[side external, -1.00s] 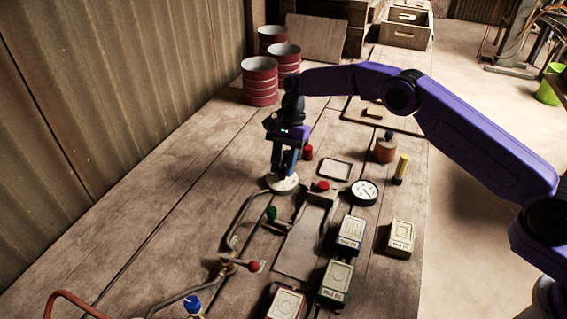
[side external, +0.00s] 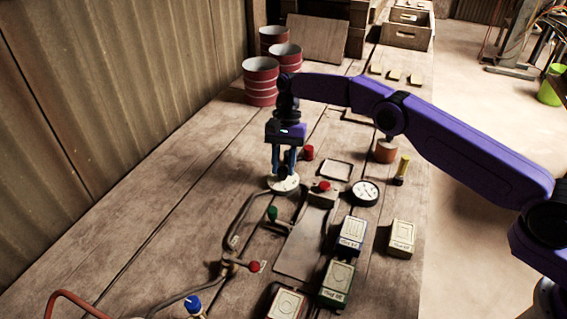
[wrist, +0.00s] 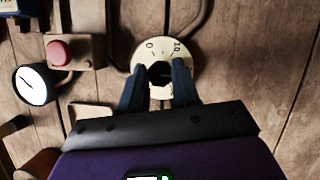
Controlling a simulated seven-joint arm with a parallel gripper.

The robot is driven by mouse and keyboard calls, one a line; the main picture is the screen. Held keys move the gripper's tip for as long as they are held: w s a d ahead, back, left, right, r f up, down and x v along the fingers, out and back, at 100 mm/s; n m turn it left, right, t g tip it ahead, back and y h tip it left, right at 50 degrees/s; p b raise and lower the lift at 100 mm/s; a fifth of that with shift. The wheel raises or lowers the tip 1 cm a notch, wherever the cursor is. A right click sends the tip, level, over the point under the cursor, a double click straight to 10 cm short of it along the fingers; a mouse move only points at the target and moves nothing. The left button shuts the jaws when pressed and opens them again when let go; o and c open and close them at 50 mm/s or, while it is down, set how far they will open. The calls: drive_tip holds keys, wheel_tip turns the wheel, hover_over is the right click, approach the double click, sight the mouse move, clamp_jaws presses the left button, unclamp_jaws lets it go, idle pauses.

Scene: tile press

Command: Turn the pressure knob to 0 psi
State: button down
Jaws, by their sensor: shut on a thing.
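The pressure knob is a dark knob (wrist: 159,70) in the middle of a round white dial (wrist: 200,58). The dial also shows in the side external view (side external: 292,187), flat on the bench. In the wrist view a "0" is printed at the dial's upper left and what looks like "10" at its upper right. My gripper (wrist: 159,80) points down over the dial, its two blue fingers closed on either side of the knob. In the side external view my gripper (side external: 284,170) stands upright there. I cannot read the knob's pointer.
A round gauge (side external: 365,193) and a red button (side external: 324,185) on a block stand right of the dial. Red drums (side external: 260,80) stand behind. The bench left of the dial is clear.

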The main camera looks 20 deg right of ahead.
sight(286, 168)
drive_tip(key=c, duration=0.8)
unclamp_jaws()
wheel_tip(286, 168, up, 4)
drive_tip(key=shift+f, duration=0.25)
drive_tip(key=shift+s+d+r, duration=0.2)
drive_tip(key=shift+s+r, duration=0.05)
drive_tip(key=shift+r, duration=0.1)
drive_tip(key=shift+s+d+r, duration=1)
drive_tip(key=shift+s+r, duration=0.5)
drive_tip(key=shift+s, duration=0.5)
drive_tip(key=shift+s+d+r, duration=0.95)
drive_tip(key=shift+s+r, duration=0.5)
drive_tip(key=shift+s, duration=0.55)
drive_tip(key=shift+s+d+r, duration=1)
drive_tip(key=shift+s+r, duration=0.5)
drive_tip(key=shift+s, duration=0.5)
